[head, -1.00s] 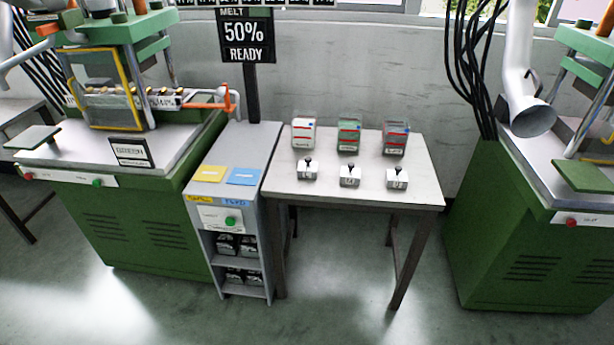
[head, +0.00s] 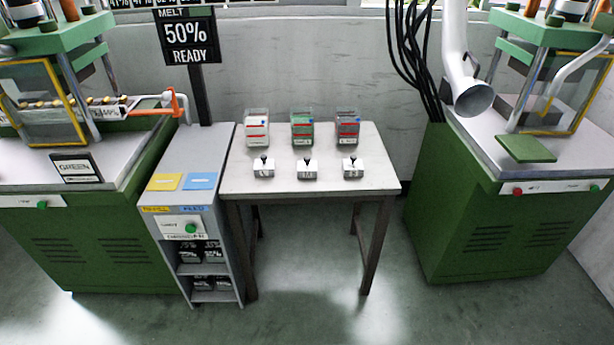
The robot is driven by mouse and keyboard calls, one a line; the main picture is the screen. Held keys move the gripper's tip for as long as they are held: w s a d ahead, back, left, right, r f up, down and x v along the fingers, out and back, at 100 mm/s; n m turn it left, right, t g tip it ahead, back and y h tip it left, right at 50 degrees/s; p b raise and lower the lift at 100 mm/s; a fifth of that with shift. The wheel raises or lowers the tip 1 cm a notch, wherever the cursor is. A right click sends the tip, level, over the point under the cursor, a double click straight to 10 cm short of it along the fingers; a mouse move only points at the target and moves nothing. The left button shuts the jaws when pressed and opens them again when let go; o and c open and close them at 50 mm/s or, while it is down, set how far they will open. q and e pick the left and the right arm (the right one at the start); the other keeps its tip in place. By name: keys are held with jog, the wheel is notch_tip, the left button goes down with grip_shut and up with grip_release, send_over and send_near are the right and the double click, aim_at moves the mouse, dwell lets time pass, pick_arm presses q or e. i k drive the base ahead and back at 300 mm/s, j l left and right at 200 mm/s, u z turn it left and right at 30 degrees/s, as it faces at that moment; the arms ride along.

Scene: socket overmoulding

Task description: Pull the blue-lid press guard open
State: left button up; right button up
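Two green presses stand at the sides, and no blue lid shows clearly on either. The left press (head: 95,245) carries a sign reading GREEN (head: 76,168). Its yellow-framed guard (head: 65,102) stands upright at the front of the press space. The right press (head: 480,225) has a yellow-framed guard (head: 547,132) around its press space, partly cut by the right picture edge. I cannot tell from its frame whether it is shut. No sign naming a lid colour is readable on the right press. Neither of my grippers is in view.
A table (head: 375,180) with three clear bins and three small labelled blocks stands between the presses. A grey cabinet (head: 215,150) is left of it. A white extraction duct (head: 455,50) and black cables hang near the right press. The floor in front is clear.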

aim_at(611, 63)
jog(key=z, duration=1.4)
jog(key=i+l, duration=0.55)
jog(key=l+z, duration=0.05)
